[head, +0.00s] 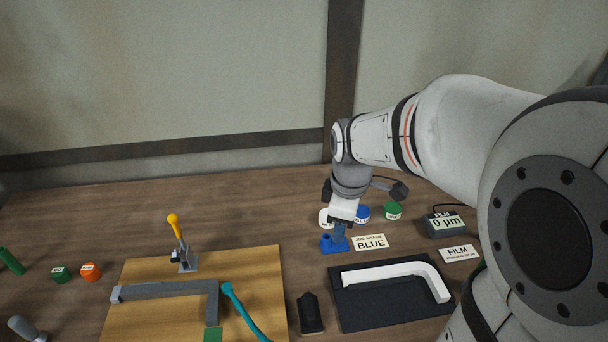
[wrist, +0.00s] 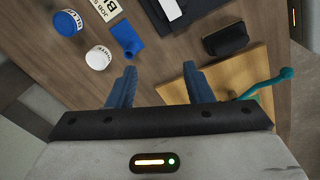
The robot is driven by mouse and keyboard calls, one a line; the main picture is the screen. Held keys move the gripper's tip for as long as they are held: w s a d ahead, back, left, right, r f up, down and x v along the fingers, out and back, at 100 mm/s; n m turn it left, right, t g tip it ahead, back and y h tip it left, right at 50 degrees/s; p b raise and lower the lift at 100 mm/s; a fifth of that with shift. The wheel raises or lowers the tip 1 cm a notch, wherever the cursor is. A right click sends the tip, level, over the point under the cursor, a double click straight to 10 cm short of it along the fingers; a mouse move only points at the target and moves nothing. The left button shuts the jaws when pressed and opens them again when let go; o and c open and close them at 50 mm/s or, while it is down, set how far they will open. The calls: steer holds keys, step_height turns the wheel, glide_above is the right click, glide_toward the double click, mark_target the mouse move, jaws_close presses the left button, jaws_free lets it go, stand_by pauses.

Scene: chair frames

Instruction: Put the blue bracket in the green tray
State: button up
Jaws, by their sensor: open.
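The blue bracket (head: 328,245) stands on the table left of a card reading BLUE. In the wrist view the bracket (wrist: 127,38) lies ahead of the fingertips, toward the left finger, clear of both. My gripper (head: 341,231) is above and close to the bracket in the head view, partly covering it. Its two blue fingers are apart and empty in the wrist view (wrist: 160,75). I cannot make out a green tray; only a sliver of green (head: 482,265) shows beside my arm at the right.
White (head: 325,217), blue (head: 362,213) and green (head: 393,210) pots stand behind the bracket. A black tray (head: 380,318) holds a white bent piece. A wooden board (head: 150,268) bears a grey frame and clamp. A black block (head: 310,313) lies between them.

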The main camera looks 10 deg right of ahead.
mark_target(326, 236)
steer(key=w+f+n, duration=0.3)
steer(key=n, duration=0.1)
steer(key=w+f+n+g, duration=0.1)
steer(key=w+f+n, duration=0.1)
steer(key=w+n, duration=0.1)
steer(key=w+f+n+b, duration=0.1)
steer(key=w+f+n, duration=0.2)
steer(key=n, duration=0.1)
steer(key=shift+w+f+n, duration=0.25)
steer(key=shift+f+n, duration=0.05)
steer(key=shift+n, duration=0.1)
steer(key=shift+w+f+n, duration=0.15)
steer(key=shift+f+n, duration=0.15)
steer(key=shift+f, duration=0.35)
steer(key=f, duration=0.4)
steer(key=f+p, duration=0.1)
steer(key=f, duration=0.2)
steer(key=shift+w+a, duration=0.15)
steer(key=shift+a, duration=0.1)
steer(key=shift+r, duration=0.1)
steer(key=shift+c, duration=0.3)
jaws_close()
